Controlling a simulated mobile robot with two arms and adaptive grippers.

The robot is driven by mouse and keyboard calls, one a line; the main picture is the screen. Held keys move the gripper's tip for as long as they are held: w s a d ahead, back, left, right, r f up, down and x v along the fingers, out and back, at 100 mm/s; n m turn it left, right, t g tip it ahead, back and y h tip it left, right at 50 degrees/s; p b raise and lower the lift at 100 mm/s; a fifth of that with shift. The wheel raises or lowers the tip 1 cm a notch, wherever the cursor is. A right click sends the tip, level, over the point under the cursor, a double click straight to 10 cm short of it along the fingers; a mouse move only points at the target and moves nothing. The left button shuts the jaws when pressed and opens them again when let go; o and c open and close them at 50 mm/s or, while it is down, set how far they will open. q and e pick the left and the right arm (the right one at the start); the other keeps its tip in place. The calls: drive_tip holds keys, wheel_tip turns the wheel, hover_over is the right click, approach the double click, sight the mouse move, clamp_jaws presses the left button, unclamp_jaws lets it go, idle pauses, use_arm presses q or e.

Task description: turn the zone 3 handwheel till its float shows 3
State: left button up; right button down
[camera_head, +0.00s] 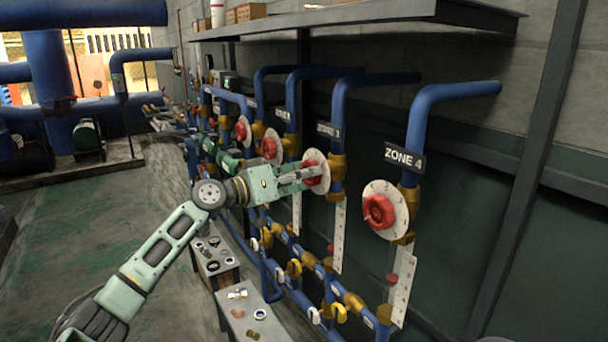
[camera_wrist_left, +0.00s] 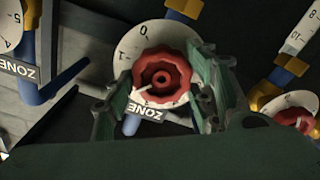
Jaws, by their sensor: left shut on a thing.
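The zone 3 handwheel (camera_head: 322,180) is a red lobed knob on a white numbered dial (camera_head: 315,158). It sits on a blue pipe under the ZONE 3 sign (camera_head: 329,131). My left gripper (camera_head: 303,178) is at this wheel. In the left wrist view the gripper's fingers (camera_wrist_left: 162,92) lie on either side of the red wheel (camera_wrist_left: 160,78), shut on it. My right gripper is not in view.
The zone 4 handwheel (camera_head: 379,211) and its scale (camera_head: 403,288) stand to the right. Other red wheels line the pipes to the left. A shelf (camera_head: 380,14) overhangs the row. Low benches (camera_head: 250,318) with small parts stand below. The floor at left is clear.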

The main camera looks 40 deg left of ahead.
use_arm(q)
drive_tip(key=n+p, duration=0.2)
drive_tip(key=n, duration=0.5)
drive_tip(key=shift+p, duration=0.4)
idle(0.3)
drive_tip(key=o, duration=1.1)
drive_tip(key=shift+r, duration=0.1)
